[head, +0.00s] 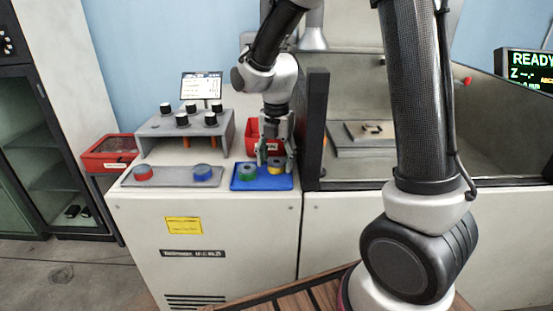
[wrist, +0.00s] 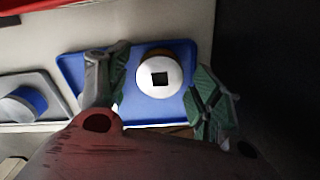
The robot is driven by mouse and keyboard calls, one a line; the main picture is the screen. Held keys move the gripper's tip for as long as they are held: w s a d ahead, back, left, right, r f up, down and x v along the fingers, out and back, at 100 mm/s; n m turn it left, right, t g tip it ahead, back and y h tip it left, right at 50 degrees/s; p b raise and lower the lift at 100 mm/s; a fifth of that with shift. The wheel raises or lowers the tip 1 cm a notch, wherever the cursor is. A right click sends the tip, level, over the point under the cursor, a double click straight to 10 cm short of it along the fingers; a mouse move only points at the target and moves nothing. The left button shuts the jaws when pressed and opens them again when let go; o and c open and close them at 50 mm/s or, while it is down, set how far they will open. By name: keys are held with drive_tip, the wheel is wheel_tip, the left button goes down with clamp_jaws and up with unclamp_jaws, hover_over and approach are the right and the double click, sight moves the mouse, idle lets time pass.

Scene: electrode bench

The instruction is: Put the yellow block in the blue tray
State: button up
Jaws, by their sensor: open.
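The yellow block (head: 275,168) is a short round piece at the right side of the blue tray (head: 262,185). In the wrist view my gripper (wrist: 160,90) shows gaps between both fingers and the block. The fingers partly cover the block in the head view.
A green block (head: 247,170) is on the blue tray, left of the yellow one. A grey tray (head: 172,177) to the left holds a red block (head: 143,172) and a blue block (head: 202,172). A grey rack (head: 185,130) stands behind. A dark upright post (head: 315,130) rises close on the right.

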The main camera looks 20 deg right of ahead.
sight(276, 161)
wheel_tip(276, 161, up, 12)
drive_tip(key=shift+r, duration=0.2)
idle(0.6)
